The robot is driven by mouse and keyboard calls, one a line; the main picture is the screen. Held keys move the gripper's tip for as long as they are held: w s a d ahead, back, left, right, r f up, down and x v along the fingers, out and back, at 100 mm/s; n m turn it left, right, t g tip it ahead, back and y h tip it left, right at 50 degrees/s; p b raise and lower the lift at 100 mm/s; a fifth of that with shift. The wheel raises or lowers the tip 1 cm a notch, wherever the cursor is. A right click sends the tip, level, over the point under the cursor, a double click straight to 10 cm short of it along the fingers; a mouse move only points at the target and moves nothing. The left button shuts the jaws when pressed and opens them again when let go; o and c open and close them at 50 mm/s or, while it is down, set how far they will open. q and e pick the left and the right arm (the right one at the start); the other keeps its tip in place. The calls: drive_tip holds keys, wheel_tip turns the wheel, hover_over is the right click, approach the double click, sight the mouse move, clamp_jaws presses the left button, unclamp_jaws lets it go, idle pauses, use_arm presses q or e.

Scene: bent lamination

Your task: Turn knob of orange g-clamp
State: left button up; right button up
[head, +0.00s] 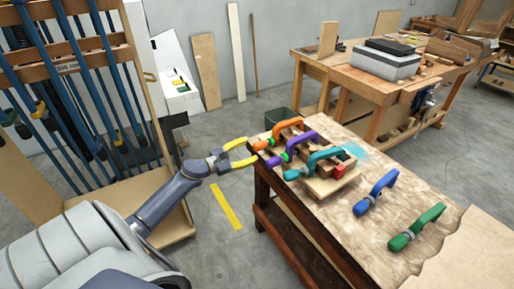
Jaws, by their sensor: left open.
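The orange g-clamp (287,126) sits farthest back of the clamps on the wooden workbench, on the bent lamination form. Its orange knob (261,145) points left, over the bench's left edge. My left gripper (253,151) comes in from the left with its yellow fingers open. The fingertips are close to the orange knob, one above and one below it in the picture; I cannot tell whether they touch it. The purple g-clamp (298,143) and teal g-clamp (318,160) are on the same form, nearer the camera. My right gripper is not in view.
A blue clamp (376,191) and a green clamp (418,226) lie loose on the workbench (345,222). A rack with long blue clamps (85,90) stands at left. A second bench (350,78) is behind. Floor between them is mostly clear.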

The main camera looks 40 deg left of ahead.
use_arm(q)
drive_tip(key=shift+v, duration=2.2)
